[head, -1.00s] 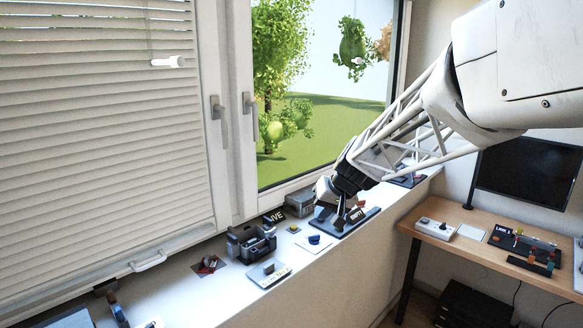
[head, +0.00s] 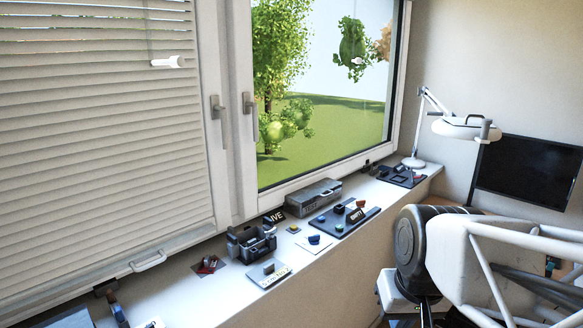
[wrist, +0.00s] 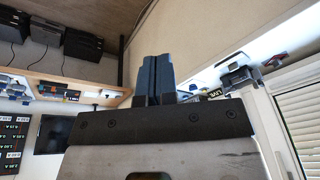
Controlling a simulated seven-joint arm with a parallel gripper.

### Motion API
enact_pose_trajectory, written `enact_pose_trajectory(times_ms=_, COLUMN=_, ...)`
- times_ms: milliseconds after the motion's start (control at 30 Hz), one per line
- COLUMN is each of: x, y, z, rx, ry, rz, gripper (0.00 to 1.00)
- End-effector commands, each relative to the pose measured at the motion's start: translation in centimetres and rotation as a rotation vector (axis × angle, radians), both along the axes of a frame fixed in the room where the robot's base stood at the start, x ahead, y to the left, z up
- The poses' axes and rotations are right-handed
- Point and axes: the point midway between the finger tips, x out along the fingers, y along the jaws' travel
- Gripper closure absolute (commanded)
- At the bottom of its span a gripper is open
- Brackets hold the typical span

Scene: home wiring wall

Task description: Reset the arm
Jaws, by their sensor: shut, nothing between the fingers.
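My gripper (wrist: 153,70) shows in the wrist view with its two dark blue fingers side by side and touching. Nothing is between them. In the head view my arm fills the lower right, with a dark round joint and a white lattice link. The fingertips cannot be made out there. My arm is in front of the sill, toward the room, and clear of the things on it.
The white window sill (head: 210,302) carries a dark tool caddy (head: 252,242), a grey box (head: 313,197), a dark board with coloured blocks (head: 343,218) and several small parts. A white lamp (head: 466,128) stands at its far end. A black monitor (head: 528,172) is at right.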

Motion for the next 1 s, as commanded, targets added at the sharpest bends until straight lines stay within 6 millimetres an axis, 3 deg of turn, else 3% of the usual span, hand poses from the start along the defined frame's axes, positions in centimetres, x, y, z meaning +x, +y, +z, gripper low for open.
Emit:
enact_pose_trajectory(times_ms=100, x=-2.4, y=-0.7, z=-0.7, rx=-0.033, ry=0.003, rz=-0.017, gripper=1.00)
enact_pose_trajectory(times_ms=300, x=-4.1, y=-1.3, z=-1.3, rx=-0.057, ry=0.009, rz=-0.032, gripper=1.00)
enact_pose_trajectory(times_ms=1000, x=-4.2, y=-1.3, z=-1.4, rx=-0.058, ry=0.009, rz=-0.033, gripper=1.00)
